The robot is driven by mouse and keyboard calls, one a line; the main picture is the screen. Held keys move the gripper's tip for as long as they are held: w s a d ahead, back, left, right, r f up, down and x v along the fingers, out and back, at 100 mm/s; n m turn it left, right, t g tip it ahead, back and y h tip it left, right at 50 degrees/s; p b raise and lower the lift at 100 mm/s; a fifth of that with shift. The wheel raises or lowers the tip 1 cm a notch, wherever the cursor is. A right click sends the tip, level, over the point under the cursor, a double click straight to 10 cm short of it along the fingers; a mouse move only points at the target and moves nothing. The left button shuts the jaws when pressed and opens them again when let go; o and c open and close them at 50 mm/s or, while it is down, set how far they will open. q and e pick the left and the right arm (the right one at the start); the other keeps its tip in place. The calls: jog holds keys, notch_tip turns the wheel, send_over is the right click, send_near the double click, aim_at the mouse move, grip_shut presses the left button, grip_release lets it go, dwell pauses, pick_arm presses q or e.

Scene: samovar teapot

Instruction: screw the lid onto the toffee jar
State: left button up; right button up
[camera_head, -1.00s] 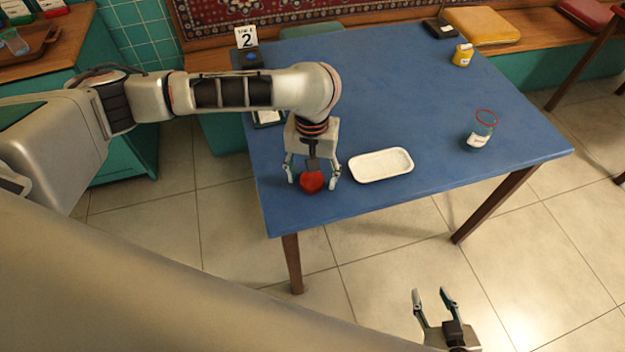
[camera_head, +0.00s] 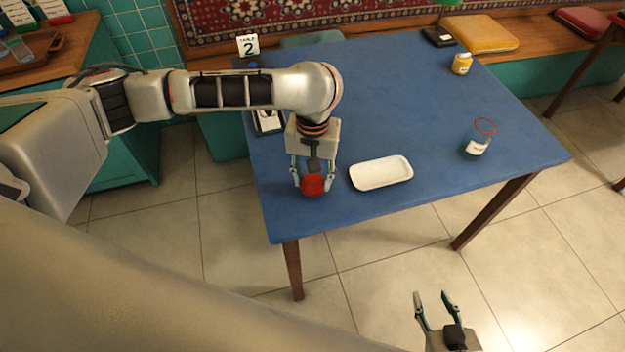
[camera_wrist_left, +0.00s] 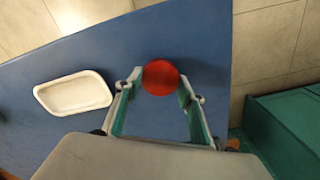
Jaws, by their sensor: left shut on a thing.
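The red lid (camera_head: 313,185) is at the near left part of the blue table. My left gripper (camera_head: 313,187) is shut on it, with a finger on each side. In the left wrist view the round red lid (camera_wrist_left: 160,77) shows between the fingertips of the left gripper (camera_wrist_left: 159,84). I cannot tell whether the lid still touches the table. My right gripper (camera_head: 434,300) is open and empty, low in front of the table.
A white tray (camera_head: 381,186) lies just right of the left gripper; it also shows in the left wrist view (camera_wrist_left: 47,104). A yellow jar (camera_head: 461,64) stands at the far right. A table-number sign (camera_head: 248,45) stands at the back left. The blue table's middle (camera_head: 390,110) is clear.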

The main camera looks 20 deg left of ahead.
aim_at(310, 180)
pick_arm(q)
notch_tip(310, 180, up, 18)
jog(key=p, duration=0.5)
pick_arm(e)
notch_tip(310, 180, up, 6)
jog(key=shift+w, duration=0.35)
jog(key=shift+a, duration=0.1)
jog(key=shift+s+f, duration=0.1)
jog(key=c, duration=0.4)
pick_arm(q)
jog(key=s+a+m, duration=0.1)
jog(key=s+a, duration=0.1)
jog(key=a, duration=0.8)
jog(key=shift+s+f, duration=0.15)
jog(key=shift+s, duration=0.05)
pick_arm(e)
jog(key=shift+o, duration=0.2)
jog(key=shift+w, duration=0.2)
